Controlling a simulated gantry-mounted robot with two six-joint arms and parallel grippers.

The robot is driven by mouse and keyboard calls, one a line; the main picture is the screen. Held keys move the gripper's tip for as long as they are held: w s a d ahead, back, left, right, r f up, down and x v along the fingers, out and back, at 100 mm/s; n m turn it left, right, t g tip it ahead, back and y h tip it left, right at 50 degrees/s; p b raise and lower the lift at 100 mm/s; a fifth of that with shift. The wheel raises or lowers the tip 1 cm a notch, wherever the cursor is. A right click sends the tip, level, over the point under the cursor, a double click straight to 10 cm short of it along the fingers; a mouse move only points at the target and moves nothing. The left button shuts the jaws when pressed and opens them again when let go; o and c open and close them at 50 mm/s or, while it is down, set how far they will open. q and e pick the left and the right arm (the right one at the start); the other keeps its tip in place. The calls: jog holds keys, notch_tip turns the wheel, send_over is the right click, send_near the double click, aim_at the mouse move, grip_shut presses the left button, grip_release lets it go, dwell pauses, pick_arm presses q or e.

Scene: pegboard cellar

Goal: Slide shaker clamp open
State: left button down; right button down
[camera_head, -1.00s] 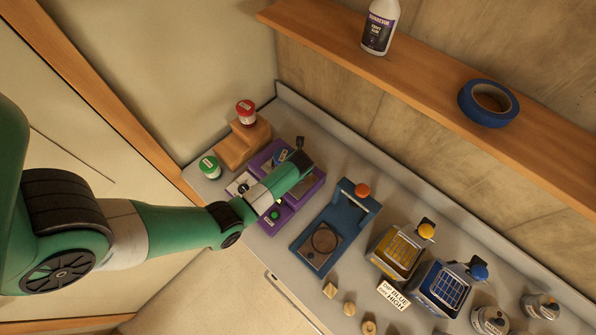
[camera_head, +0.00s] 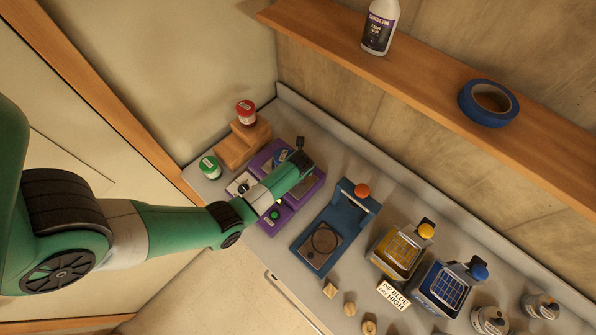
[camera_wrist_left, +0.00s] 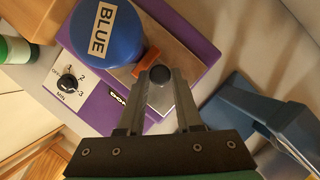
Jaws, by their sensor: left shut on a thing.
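The purple shaker (camera_head: 318,186) stands at the left end of the bench, partly hidden under my left arm. In the left wrist view its purple body (camera_wrist_left: 186,20) carries a white panel with a black dial (camera_wrist_left: 67,82). A blue can marked BLUE (camera_wrist_left: 104,38) sits on the shaker. The clamp's orange pad (camera_wrist_left: 149,60) is right beside the can; I cannot tell whether they touch. A metal plate (camera_wrist_left: 183,103) lies behind the pad. My left gripper (camera_wrist_left: 160,80) is shut on the clamp's dark round knob (camera_wrist_left: 160,74). My right gripper is out of view.
Wooden steps (camera_head: 235,150) with a red-lidded can (camera_head: 246,112) stand left of the shaker, near a green-lidded can (camera_head: 209,167). A blue press (camera_head: 318,261) stands to the right, then yellow (camera_head: 393,256) and blue (camera_head: 437,289) containers. A wooden shelf (camera_head: 430,78) hangs above.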

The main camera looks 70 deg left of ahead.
pick_arm(q)
jog(key=d, duration=0.1)
jog(key=w+d, duration=0.1)
jog(key=d, duration=0.1)
jog(key=shift+w+d+p, duration=0.3)
jog(key=shift+w+d, duration=0.1)
jog(key=c, duration=0.6)
grip_release()
jog(key=shift+a, duration=0.1)
jog(key=p+v, duration=0.2)
jog(key=v, duration=0.9)
jog(key=shift+s+r, duration=0.1)
jog(key=shift+r, duration=0.15)
